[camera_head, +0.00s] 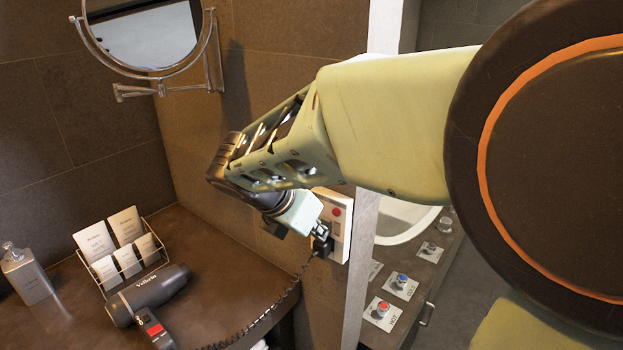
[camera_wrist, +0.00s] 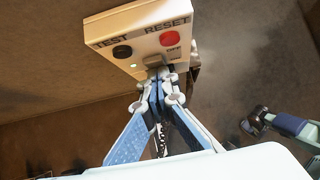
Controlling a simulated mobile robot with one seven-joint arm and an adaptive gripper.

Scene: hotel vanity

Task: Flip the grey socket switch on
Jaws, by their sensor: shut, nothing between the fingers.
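The socket plate (camera_wrist: 130,30) is a cream wall plate with a black TEST button (camera_wrist: 122,52) and a red RESET button (camera_wrist: 171,38). A small grey switch (camera_wrist: 154,60) sits below the buttons, partly hidden by my fingertips. A small green light glows at the lower left of the plate. My gripper (camera_wrist: 158,74) is shut and empty, its tips at or very near the switch; I cannot tell whether they touch. In the head view the plate (camera_head: 343,240) is on the wall edge, and my gripper (camera_head: 316,228) is in front of it, hiding the switch.
A black plug (camera_head: 322,246) with a coiled cord is in the socket. The cord runs to a hair dryer (camera_head: 150,291) on the dark counter. A card rack (camera_head: 128,262), a soap dispenser (camera_head: 24,274) and a round mirror (camera_head: 150,30) are at left. A sink (camera_head: 408,222) is at right.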

